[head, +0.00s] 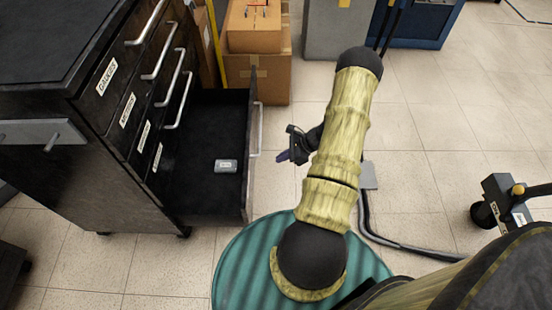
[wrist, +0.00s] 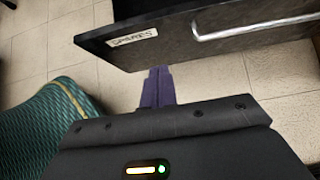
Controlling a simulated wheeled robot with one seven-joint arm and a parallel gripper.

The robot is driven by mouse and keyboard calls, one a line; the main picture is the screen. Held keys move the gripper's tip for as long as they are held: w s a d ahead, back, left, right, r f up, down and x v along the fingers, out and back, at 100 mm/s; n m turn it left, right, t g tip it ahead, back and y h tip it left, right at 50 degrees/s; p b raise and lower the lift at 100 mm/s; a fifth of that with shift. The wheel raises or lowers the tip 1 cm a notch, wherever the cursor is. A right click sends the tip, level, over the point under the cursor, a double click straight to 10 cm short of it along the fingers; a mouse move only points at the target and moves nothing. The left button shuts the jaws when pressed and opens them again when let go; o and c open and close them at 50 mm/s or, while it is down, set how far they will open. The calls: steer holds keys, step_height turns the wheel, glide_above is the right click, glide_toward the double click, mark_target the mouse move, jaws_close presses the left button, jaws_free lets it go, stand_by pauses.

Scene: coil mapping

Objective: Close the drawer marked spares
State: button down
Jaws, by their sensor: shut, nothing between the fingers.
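The bottom drawer of the dark cabinet (head: 150,190) is pulled well out. In the wrist view its front (wrist: 175,47) carries a white label (wrist: 134,37) reading SPARES and a long bar handle (wrist: 255,20). In the head view I see the open drawer (head: 212,200) from above, with its front panel and handle (head: 256,130) edge-on. My gripper (head: 282,156) is a short way outside the drawer front, to its right. In the wrist view the purple fingers (wrist: 158,86) are together and empty, near the front's lower edge; I cannot tell whether they touch it.
A small grey box (head: 226,165) lies in the drawer. The drawers above look shut. Cardboard boxes (head: 257,75) stand behind the open drawer. A teal ribbed round surface (head: 240,270) is below my arm.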

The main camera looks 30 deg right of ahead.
steer(key=w+a+f+b, duration=0.2)
steer(key=w+a+f, duration=0.3)
steer(key=a, duration=0.3)
steer(key=shift+w+f, duration=0.25)
steer(key=shift+f, duration=0.15)
steer(key=shift+w+a, duration=0.1)
steer(key=shift+a, duration=0.05)
